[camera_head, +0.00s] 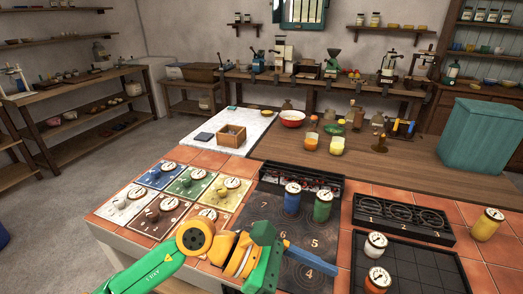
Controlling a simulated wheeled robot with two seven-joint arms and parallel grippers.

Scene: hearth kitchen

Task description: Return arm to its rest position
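My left arm comes in from the lower left over the front of the tiled counter. My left gripper (288,252), green with a blue part reaching to the right, is above the dark numbered plate (268,208), near the numbers 4 to 6. I see nothing held in it, but its fingers are seen too obliquely to tell whether they are open or shut. My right arm and gripper are not in view.
A blue jar (292,198) and a green jar (323,205) stand just beyond the gripper. A white-labelled jar (375,246) and an orange jar (377,281) stand at right on a black tray (425,268). Coloured mats (187,183) with several items lie at left.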

